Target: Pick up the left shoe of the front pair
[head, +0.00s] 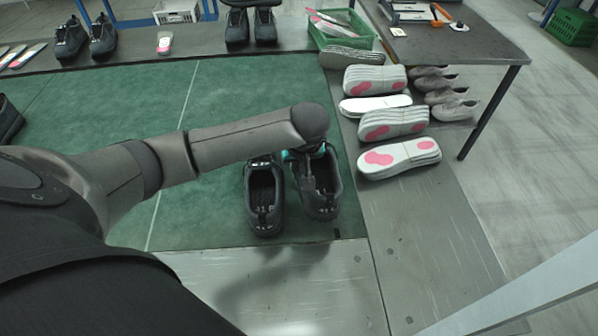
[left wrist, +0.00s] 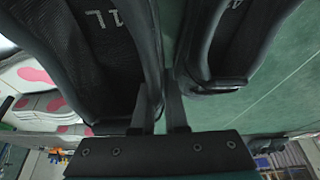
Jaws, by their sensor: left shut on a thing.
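The front pair of dark shoes stands near the front edge of the green mat. The shoe marked "1L" is the right-hand one in the head view (head: 325,201) and fills the left of the left wrist view (left wrist: 95,60). My left gripper (head: 309,183) reaches down to it and is shut on its side wall, on the side facing the other shoe. In the left wrist view its fingers (left wrist: 160,112) straddle that wall. The other shoe (head: 264,200) stands close beside; it also shows in the left wrist view (left wrist: 225,50). My right gripper is out of view.
Stacks of pale insoles with pink patches (head: 393,124) lie just right of the mat (head: 215,90). Grey shoe forms (head: 452,110) lie beyond them, by a table (head: 460,45). A green crate (head: 342,30) and more dark shoes (head: 103,37) stand farther back. The mat's middle is clear.

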